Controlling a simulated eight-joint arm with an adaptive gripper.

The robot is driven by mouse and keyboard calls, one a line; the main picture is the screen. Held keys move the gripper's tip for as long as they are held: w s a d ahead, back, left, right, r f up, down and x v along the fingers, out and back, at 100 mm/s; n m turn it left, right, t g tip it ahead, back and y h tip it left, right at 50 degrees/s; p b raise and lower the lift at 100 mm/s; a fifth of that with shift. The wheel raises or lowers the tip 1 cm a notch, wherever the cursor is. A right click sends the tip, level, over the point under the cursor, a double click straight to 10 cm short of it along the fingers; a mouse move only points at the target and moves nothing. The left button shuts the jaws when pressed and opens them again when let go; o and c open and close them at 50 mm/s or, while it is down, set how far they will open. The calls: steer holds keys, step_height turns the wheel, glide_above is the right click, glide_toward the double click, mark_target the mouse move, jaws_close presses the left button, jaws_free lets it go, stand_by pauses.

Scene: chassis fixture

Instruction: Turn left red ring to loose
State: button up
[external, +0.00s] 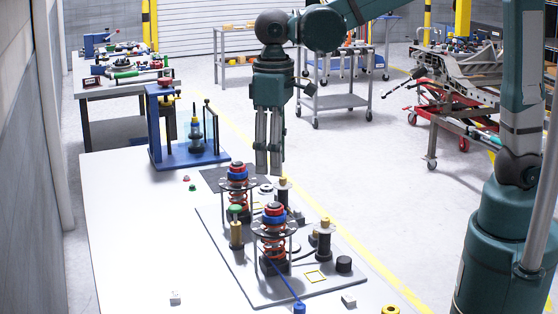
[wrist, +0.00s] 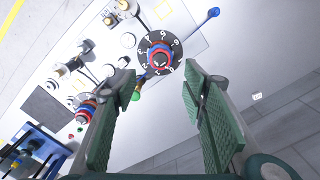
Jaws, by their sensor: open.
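Two spring assemblies stand on the grey plate, each topped with a red ring and a blue ring. The left red ring (external: 238,166) is on the farther assembly; in the wrist view it shows small at left (wrist: 87,106), beside a finger. The other red ring (external: 273,209) is on the nearer assembly; in the wrist view its numbered dial shows beyond the fingertips (wrist: 159,58). My gripper (external: 268,172) points down above and behind the nearer assembly, right of the left one. It is open and empty, its green-padded fingers apart in the wrist view (wrist: 160,92).
A green-topped brass cylinder (external: 236,234) stands left of the nearer assembly. A blue lever (external: 286,286) reaches toward the front. Black posts (external: 324,243) stand at right. A blue press stand (external: 155,125) is behind. The white table's left side is mostly clear.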

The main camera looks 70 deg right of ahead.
steer(key=shift+r, duration=0.55)
steer(key=shift+d, duration=0.1)
steer(key=s+d+f+t+b, duration=0.1)
steer(key=s+d+t, duration=0.1)
steer(key=s+d, duration=0.3)
steer(key=s+d+f+t+b, duration=0.2)
steer(key=s+d, duration=0.4)
steer(key=d, duration=0.8)
steer(key=s+d+f+m+t+b, duration=0.1)
steer(key=s+d+f+t, duration=0.1)
steer(key=s+d, duration=0.4)
steer(key=d+t, duration=0.1)
steer(key=d, duration=0.3)
steer(key=shift+d, duration=0.25)
steer(key=shift+c, duration=0.7)
stand_by(2.7)
